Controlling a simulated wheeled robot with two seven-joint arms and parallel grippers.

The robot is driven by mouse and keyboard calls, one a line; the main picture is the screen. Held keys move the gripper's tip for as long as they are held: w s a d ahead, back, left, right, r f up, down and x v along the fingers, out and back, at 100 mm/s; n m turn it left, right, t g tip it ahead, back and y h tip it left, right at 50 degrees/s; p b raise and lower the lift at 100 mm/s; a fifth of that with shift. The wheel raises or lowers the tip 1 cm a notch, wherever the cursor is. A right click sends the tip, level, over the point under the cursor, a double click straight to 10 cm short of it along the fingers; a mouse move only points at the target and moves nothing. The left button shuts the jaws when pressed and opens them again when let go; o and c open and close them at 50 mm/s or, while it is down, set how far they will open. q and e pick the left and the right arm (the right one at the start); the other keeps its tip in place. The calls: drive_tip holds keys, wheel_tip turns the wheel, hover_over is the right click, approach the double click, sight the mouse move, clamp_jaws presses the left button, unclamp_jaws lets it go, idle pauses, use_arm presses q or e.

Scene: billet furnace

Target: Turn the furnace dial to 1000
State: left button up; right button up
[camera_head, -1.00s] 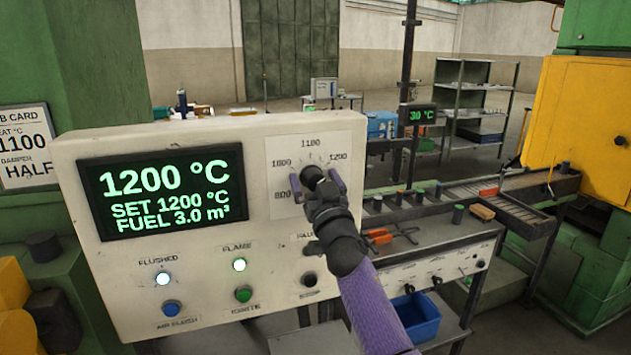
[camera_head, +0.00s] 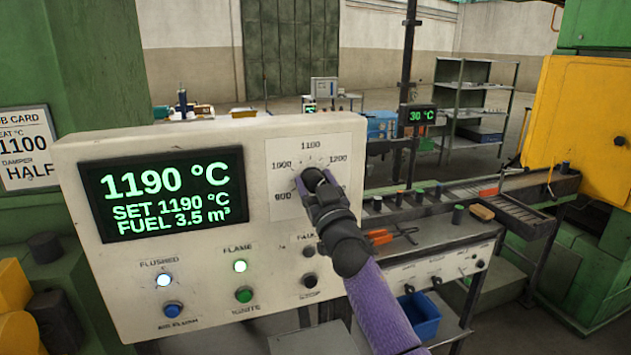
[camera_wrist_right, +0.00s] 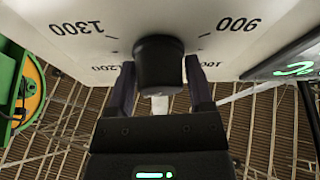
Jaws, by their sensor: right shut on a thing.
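The black furnace dial (camera_head: 313,178) sits on a white scale plate on the panel, with marks including 1000, 1100 and 1200. My right gripper (camera_head: 318,187) is shut on the dial and covers part of it. The right wrist view shows the dial (camera_wrist_right: 158,62) between the two fingers of that gripper (camera_wrist_right: 160,88), with upside-down 900 and 1300 marks beyond. The display (camera_head: 165,193) reads 1190 °C, SET 1190 °C and FUEL 3.5 m³. My left gripper is not in view.
A job card (camera_head: 24,148) at the left shows 1100 and HALF. A conveyor and a blue bin (camera_head: 419,315) stand to the right.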

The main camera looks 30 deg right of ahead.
drive_tip(key=n+y+p, duration=0.1)
drive_tip(key=n+y, duration=0.1)
drive_tip(key=n, duration=0.2)
drive_tip(key=n+y+p, duration=0.2)
drive_tip(key=n, duration=0.3)
drive_tip(key=shift+r+g, duration=0.1)
drive_tip(key=shift+g, duration=0.2)
drive_tip(key=n+g+y+p, duration=0.1)
drive_tip(key=n+p, duration=0.1)
drive_tip(key=n, duration=0.1)
drive_tip(key=n+g+y+p, duration=0.1)
drive_tip(key=n+p, duration=0.1)
drive_tip(key=n, duration=0.1)
drive_tip(key=n+g+p, duration=0.1)
drive_tip(key=n+p, duration=0.1)
drive_tip(key=n, duration=0.1)
drive_tip(key=n+g+p, duration=0.1)
drive_tip(key=n+p, duration=0.1)
drive_tip(key=shift+r+n+y+p, duration=0.1)
drive_tip(key=shift+n+y+p, duration=0.2)
drive_tip(key=shift+n, duration=0.1)
drive_tip(key=n+g+p, duration=0.1)
drive_tip(key=n+p, duration=0.1)
drive_tip(key=p, duration=0.1)
drive_tip(key=shift+n, duration=0.3)
drive_tip(key=shift+f+n+g+h+p, duration=0.2)
drive_tip(key=shift+n+g+h+p, duration=0.1)
drive_tip(key=shift+n+h+p, duration=0.45)
